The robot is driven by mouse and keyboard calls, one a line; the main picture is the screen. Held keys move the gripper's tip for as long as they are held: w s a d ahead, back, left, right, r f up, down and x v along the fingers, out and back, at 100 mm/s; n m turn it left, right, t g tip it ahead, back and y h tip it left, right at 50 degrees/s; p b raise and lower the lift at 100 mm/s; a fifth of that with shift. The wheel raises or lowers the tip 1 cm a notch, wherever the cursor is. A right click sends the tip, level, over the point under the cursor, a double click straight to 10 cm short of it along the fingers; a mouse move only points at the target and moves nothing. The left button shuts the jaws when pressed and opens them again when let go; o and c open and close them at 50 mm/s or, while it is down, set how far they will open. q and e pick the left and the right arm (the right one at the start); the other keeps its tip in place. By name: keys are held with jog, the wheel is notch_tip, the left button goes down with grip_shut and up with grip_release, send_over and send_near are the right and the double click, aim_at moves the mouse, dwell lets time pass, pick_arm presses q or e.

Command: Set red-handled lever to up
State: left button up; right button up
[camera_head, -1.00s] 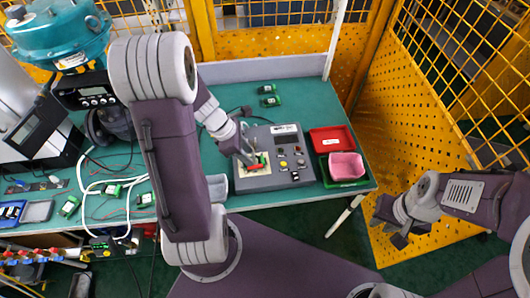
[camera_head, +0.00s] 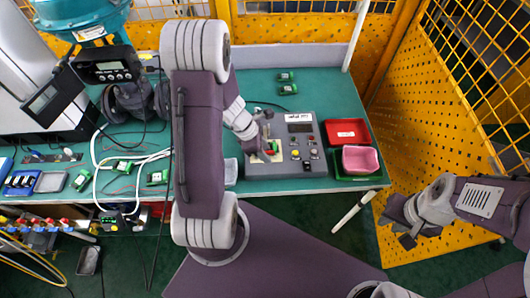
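A grey control box (camera_head: 305,168) stands on the green table. A small red patch, which looks like the red-handled lever (camera_head: 270,152), shows at the pale plate on its left part, beside a green patch. My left gripper (camera_head: 266,143) is over that plate, right at the lever, and hides most of it. I cannot tell whether its fingers touch or hold the lever, or which way the lever points. My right gripper (camera_head: 397,228) hangs apart from the table, off its front right corner, with its fingers apart and nothing visible between them.
A red bin (camera_head: 347,127) and a pink bin (camera_head: 360,161) stand right of the box. A clear container (camera_head: 231,172) is left of it. White cables (camera_head: 98,155) and several green boards lie on the left. A yellow mesh fence (camera_head: 440,130) closes the right side.

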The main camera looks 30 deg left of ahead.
pick_arm(q)
grip_shut()
dwell(1.4)
